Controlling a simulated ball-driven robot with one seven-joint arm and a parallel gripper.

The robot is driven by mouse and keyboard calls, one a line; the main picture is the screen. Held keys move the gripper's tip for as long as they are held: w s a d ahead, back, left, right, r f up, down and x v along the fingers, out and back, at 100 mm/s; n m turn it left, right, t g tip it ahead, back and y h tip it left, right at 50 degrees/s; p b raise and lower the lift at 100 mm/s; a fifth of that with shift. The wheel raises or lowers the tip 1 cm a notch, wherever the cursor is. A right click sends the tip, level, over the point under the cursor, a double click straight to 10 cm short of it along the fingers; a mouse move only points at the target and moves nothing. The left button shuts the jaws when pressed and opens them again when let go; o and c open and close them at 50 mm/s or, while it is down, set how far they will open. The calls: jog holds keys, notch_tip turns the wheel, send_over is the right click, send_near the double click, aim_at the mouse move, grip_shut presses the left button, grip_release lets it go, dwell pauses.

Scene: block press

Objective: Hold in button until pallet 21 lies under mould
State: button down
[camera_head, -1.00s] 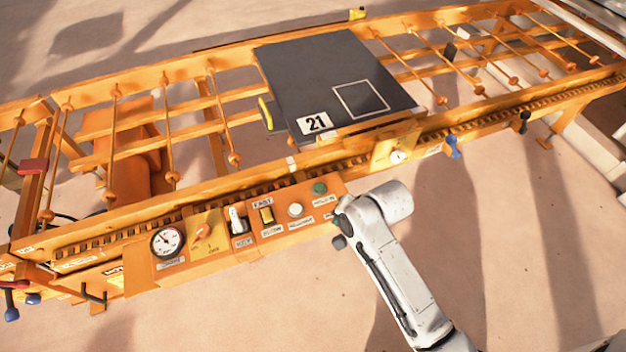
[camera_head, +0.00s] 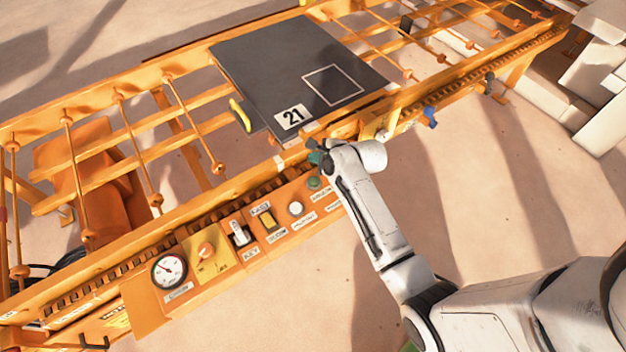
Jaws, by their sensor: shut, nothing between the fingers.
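Pallet 21 is a dark grey plate (camera_head: 250,62) with a white "21" label and a white square outline, lying on the orange roller conveyor. I cannot make out a mould over it. A green button (camera_head: 314,183) sits at the right end of the orange control panel, beside a white button (camera_head: 296,208). My gripper (camera_head: 315,153) is shut and empty, just beyond the green button near the conveyor's front rail. The green button stays visible below it; no contact with the button shows. The fingertips are small and partly hidden by the wrist.
The panel also carries a yellow switch (camera_head: 267,219), a key switch (camera_head: 240,234), an orange knob (camera_head: 206,250) and a round gauge (camera_head: 169,270). The conveyor's front rail (camera_head: 235,185) runs behind the panel. Open floor (camera_head: 480,200) lies to the right of my arm.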

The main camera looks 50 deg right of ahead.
jog(key=shift+f, duration=0.1)
jog(key=b, duration=0.8)
send_over(316, 183)
notch_tip(316, 183, down, 6)
jog(key=shift+f, duration=0.2)
jog(key=shift+f+b, duration=0.35)
jog(key=shift+f, duration=0.75)
jog(key=shift+f, duration=0.15)
dwell(0.6)
jog(key=shift+f, duration=0.25)
